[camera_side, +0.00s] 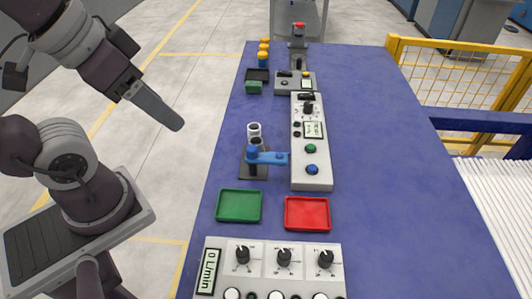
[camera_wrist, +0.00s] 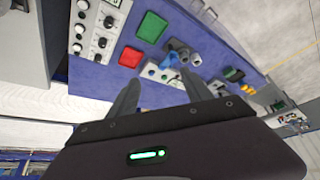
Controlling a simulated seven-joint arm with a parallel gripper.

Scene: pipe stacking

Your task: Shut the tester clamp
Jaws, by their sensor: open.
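The tester clamp (camera_side: 267,157) has a blue arm on a dark base plate near the table's left edge. Its arm reaches right towards the long white tester panel (camera_side: 312,165). A grey pipe piece with a pale upper ring (camera_side: 254,130) stands just behind the blue arm; whether the clamp grips it cannot be told. The clamp also shows small in the wrist view (camera_wrist: 172,58). My gripper (camera_side: 172,121) hangs in the air left of the table, higher than the clamp and apart from it. In the wrist view its two fingers (camera_wrist: 160,92) are spread with nothing between them.
A green tray (camera_side: 239,206) and a red tray (camera_side: 307,214) lie in front of the clamp. A control panel (camera_side: 268,268) stands at the near edge. Yellow-topped parts (camera_side: 263,53) and a smaller device (camera_side: 295,83) stand at the back. The table's right side is clear; a yellow fence (camera_side: 455,48) stands beyond.

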